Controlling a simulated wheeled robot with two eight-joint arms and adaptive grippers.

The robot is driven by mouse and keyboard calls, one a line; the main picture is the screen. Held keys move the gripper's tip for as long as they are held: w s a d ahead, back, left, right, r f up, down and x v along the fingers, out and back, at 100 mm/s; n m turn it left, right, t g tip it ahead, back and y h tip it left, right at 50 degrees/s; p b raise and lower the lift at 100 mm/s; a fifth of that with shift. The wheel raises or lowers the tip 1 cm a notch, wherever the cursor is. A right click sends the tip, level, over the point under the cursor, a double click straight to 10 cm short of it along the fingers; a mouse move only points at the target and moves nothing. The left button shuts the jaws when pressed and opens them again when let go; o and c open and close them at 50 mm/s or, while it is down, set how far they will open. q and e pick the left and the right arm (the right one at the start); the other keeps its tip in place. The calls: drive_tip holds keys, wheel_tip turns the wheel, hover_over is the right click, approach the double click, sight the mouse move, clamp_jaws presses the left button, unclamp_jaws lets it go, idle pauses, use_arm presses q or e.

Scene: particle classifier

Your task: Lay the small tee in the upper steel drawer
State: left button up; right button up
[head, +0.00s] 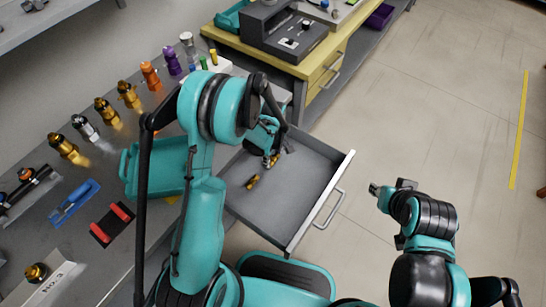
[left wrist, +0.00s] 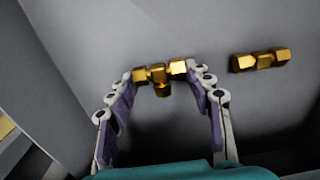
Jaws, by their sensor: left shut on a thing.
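The upper steel drawer (head: 297,223) is pulled open below the bench in the head view. My left gripper (head: 271,161) is down inside it, near its far side. In the left wrist view the left gripper (left wrist: 160,76) is shut on a small brass tee (left wrist: 157,73), held across between the fingertips with its branch toward the camera. Whether the tee touches the drawer floor I cannot tell. Another brass fitting (left wrist: 259,60) lies loose on the drawer floor to the right; it also shows in the head view (head: 253,182). My right gripper (head: 378,189) is over open floor, its jaws unclear.
The bench on the left holds several brass, orange and purple fittings, a blue tool (head: 74,203), a black and red holder (head: 112,222) and a teal bin (head: 158,168). A yellow workbench (head: 318,68) stands behind. The drawer's near part is bare.

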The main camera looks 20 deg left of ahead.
use_arm(q)
drive_tip(key=shift+f, duration=0.15)
drive_tip(key=o, duration=1.3)
wheel_tip(320, 180, up, 12)
drive_tip(key=p, duration=0.5)
wheel_tip(320, 180, up, 14)
drive_tip(key=m+t, duration=0.3)
drive_tip(key=m, duration=0.3)
hover_over(273, 158)
drive_tip(key=s+a, duration=0.1)
drive_tip(key=s, duration=0.6)
drive_tip(key=shift+s+a+r+m+t, duration=0.25)
drive_tip(key=shift+s+r+m+t, duration=0.5)
drive_tip(key=shift+s+m, duration=0.8)
drive_tip(key=shift+s+a+r+m+t, duration=0.3)
drive_tip(key=shift+s+r+m+t, duration=0.65)
drive_tip(key=shift+s, duration=0.9)
drive_tip(key=shift+s+a+r+m+t, duration=0.25)
drive_tip(key=shift+s+r+m+t, duration=0.25)
drive_tip(key=shift+s+m, duration=1.1)
